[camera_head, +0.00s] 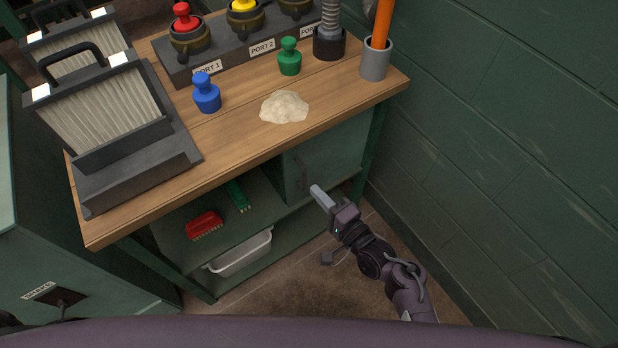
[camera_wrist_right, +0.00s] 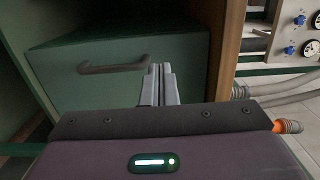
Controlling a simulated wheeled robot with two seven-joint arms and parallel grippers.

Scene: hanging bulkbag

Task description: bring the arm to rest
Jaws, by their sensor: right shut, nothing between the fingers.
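My right gripper (camera_head: 322,197) is low in front of the workbench (camera_head: 225,150), below the tabletop's front edge. Its fingers are shut and hold nothing. In the right wrist view the closed fingers (camera_wrist_right: 158,85) point toward a green cabinet front (camera_wrist_right: 115,75) with a dark handle (camera_wrist_right: 113,66). I see a gap between the fingertips and the cabinet in the head view, but cannot tell how wide. My left gripper is not in view.
On the bench stand a blue plug (camera_head: 206,93), a green plug (camera_head: 289,57), a pile of pale powder (camera_head: 284,107), a filter unit (camera_head: 105,110) and a grey cup (camera_head: 375,62). A green wall (camera_head: 500,150) rises at right.

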